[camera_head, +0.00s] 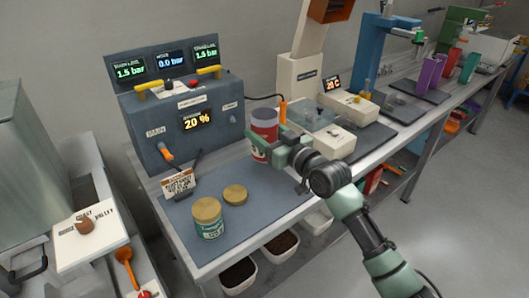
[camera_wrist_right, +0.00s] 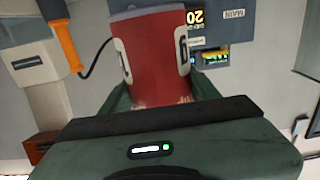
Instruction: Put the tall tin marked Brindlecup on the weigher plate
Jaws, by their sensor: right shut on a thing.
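A tall red tin (camera_head: 264,122) with pale label patches is in my right gripper (camera_head: 268,148), above the back right of the blue-grey mat. The red tin (camera_wrist_right: 155,58) fills the middle of the right wrist view, between the fingers. I cannot read its name. My right gripper is shut on it. A green tin (camera_head: 208,220) with a gold lid stands on the mat, with a low gold disc (camera_head: 235,194) beside it. A pale flat-topped unit (camera_head: 335,141) to the right of the red tin may be the weigher; I cannot tell its plate clearly. My left gripper is not in view.
A grey console (camera_head: 180,120) with lit displays and yellow handles stands behind the mat (camera_head: 185,245). An orange-handled tool (camera_head: 283,110) on a cable is close behind the red tin. A small sign (camera_head: 179,183) stands at the mat's left. The mat's front right is clear.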

